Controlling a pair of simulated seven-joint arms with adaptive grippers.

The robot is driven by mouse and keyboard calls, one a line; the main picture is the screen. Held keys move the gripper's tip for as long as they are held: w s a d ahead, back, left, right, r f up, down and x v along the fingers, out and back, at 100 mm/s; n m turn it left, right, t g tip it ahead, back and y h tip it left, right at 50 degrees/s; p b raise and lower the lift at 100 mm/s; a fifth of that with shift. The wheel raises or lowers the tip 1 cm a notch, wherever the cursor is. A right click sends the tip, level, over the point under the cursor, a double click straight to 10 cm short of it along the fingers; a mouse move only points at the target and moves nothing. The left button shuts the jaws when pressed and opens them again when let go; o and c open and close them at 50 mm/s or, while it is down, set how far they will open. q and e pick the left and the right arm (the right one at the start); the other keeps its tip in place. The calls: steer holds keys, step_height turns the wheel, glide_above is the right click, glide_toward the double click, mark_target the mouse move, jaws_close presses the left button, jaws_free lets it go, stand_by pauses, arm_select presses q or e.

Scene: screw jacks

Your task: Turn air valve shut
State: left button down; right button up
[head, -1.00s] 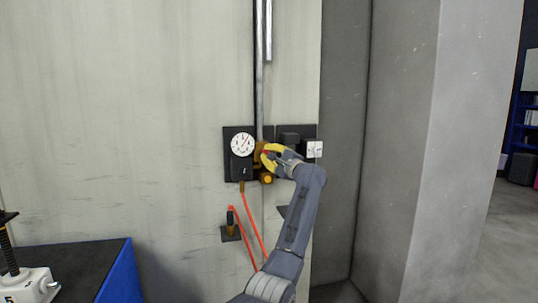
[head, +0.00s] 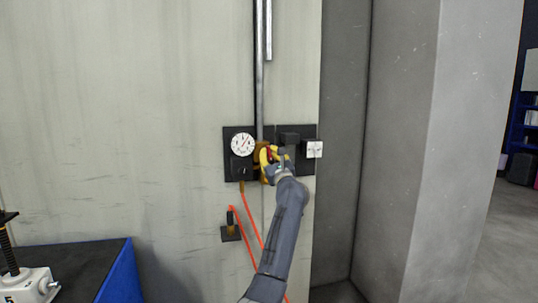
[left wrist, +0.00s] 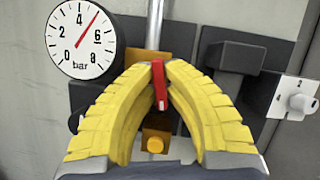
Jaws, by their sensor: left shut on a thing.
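The air valve's red lever (left wrist: 162,88) shows in the left wrist view, slanting down between my yellow fingertips. My left gripper (head: 267,154) is shut on the lever, with one finger on each side. The brass valve body (left wrist: 148,58) sits behind the fingertips on a vertical grey pipe; much of it is hidden by the fingers. A brass block with a round orange knob (left wrist: 155,145) shows below, between the fingers. The white pressure gauge (head: 243,145) is left of the valve; its needle points between 4 and 6 bar. My right gripper is not in view.
A black box (head: 242,169) sits under the gauge, and a white-faced switch (head: 314,149) is right of the valve. A red hose (head: 250,215) hangs below, beside a small black bracket (head: 231,234). A blue-sided bench (head: 119,274) with a screw jack stands lower left.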

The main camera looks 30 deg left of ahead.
arm_select(q)
steer(key=shift+m+t+h, duration=0.5)
steer(key=shift+m+t, duration=0.3)
steer(key=shift+m, duration=1.3)
steer(key=c, duration=1.5)
jaws_free()
steer(key=shift+o, duration=0.2)
steer(key=v, duration=1.2)
steer(key=shift+s, duration=0.1)
